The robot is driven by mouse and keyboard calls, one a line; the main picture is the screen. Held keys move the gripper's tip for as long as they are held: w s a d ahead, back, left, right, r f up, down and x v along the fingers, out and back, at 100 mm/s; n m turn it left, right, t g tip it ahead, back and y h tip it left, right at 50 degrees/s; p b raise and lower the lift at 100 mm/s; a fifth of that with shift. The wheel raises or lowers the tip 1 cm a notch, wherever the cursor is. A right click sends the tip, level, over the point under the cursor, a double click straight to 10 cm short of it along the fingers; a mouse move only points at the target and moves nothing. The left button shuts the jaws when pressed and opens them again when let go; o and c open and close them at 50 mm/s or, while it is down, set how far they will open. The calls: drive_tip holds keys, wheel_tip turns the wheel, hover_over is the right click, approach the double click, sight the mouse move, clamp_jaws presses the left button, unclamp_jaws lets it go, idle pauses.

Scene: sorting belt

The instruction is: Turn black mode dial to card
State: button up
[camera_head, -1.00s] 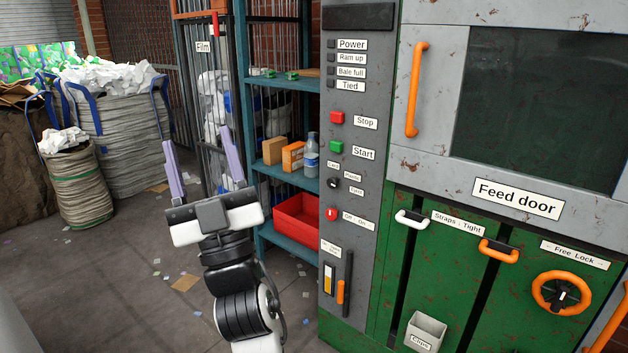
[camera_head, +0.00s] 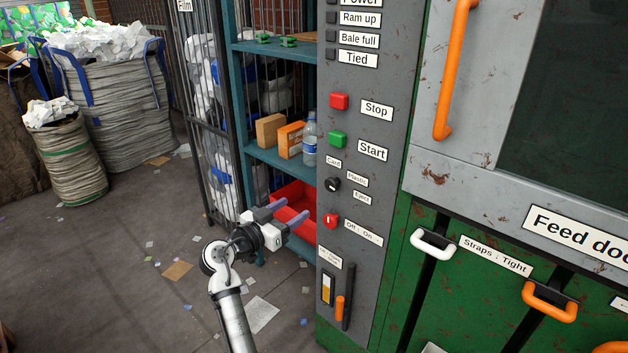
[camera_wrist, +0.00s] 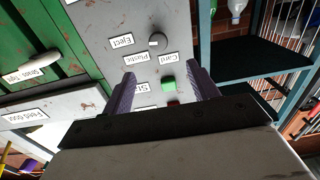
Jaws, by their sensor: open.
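The black mode dial (camera_head: 332,184) is a small round knob on the grey control panel, with Card, Plastic and Eject labels beside it. It also shows in the wrist view (camera_wrist: 157,40), upside down, just beyond and between my fingertips. A pale mark shows on its face, but which label it points to is too small to tell. My gripper (camera_head: 300,226) is open and empty, left of the panel and lower than the dial in the head view. In the wrist view (camera_wrist: 162,75) its two purple fingers stand apart, not touching the dial.
The green Start button (camera_head: 338,140) is above the dial, the red Off/On switch (camera_head: 331,221) below. The blue shelf (camera_head: 270,158), holding a bottle (camera_head: 310,140) and boxes, stands left of the panel. A red bin (camera_head: 283,196) is behind my gripper.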

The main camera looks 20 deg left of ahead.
sight(330, 187)
drive_tip(key=p+x, duration=0.2)
drive_tip(key=x, duration=0.5)
drive_tip(key=p+x, duration=0.2)
drive_tip(key=x, duration=0.4)
drive_tip(key=shift+w+d+p, duration=0.3)
drive_tip(key=shift+d+p, duration=0.05)
drive_tip(key=shift+p, duration=0.05)
drive_tip(key=shift+f, duration=0.1)
drive_tip(key=c, duration=1)
